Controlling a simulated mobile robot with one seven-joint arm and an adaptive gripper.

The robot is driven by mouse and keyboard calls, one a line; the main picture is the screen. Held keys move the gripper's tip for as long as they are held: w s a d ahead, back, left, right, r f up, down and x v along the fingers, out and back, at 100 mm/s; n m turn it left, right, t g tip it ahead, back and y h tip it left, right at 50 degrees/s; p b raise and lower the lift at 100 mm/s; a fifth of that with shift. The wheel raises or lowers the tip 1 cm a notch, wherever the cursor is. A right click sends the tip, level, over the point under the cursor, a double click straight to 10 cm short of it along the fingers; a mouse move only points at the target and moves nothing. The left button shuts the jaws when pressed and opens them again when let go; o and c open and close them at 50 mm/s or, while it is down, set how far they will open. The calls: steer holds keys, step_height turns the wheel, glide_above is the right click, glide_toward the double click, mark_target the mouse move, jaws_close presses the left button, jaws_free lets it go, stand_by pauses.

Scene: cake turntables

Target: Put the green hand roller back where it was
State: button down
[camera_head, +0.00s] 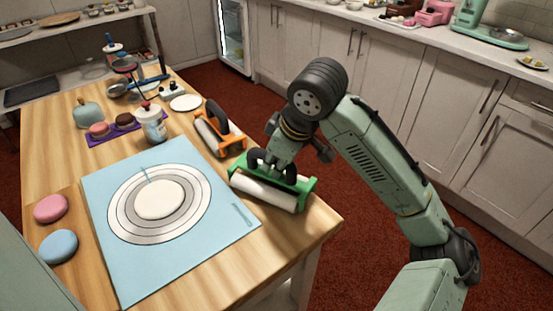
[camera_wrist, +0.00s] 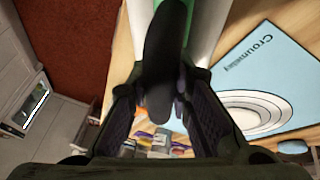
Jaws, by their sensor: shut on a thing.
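The green hand roller (camera_head: 268,190) has a green frame, a white cylinder and a dark handle. It is at the right edge of the wooden table, beside the right corner of the blue mat. My gripper (camera_head: 272,160) reaches down from above and is shut on its handle. In the wrist view the dark handle (camera_wrist: 163,60) runs between my gripper's fingers (camera_wrist: 165,105), with the white cylinder beyond. I cannot tell whether the roller rests on the table or hangs just above it. An orange hand roller (camera_head: 219,130) lies behind it, apart from it.
The blue mat (camera_head: 110,180) with printed rings fills the table's middle. A white canister (camera_head: 151,124), a purple tray (camera_head: 97,140) and a white plate (camera_head: 185,103) stand farther back. Pink (camera_head: 50,208) and blue (camera_head: 58,246) discs lie at the left. The table's right edge is close to the roller.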

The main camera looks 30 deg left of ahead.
steer(key=shift+s+f+b, duration=0.15)
steer(key=shift+f+b, duration=0.15)
steer(key=shift+f, duration=0.3)
steer(key=c, duration=1.5)
jaws_free()
steer(key=shift+f, duration=0.15)
steer(key=shift+o, duration=0.2)
steer(key=shift+r, duration=0.35)
steer(key=v, duration=1.2)
steer(key=shift+r, duration=0.45)
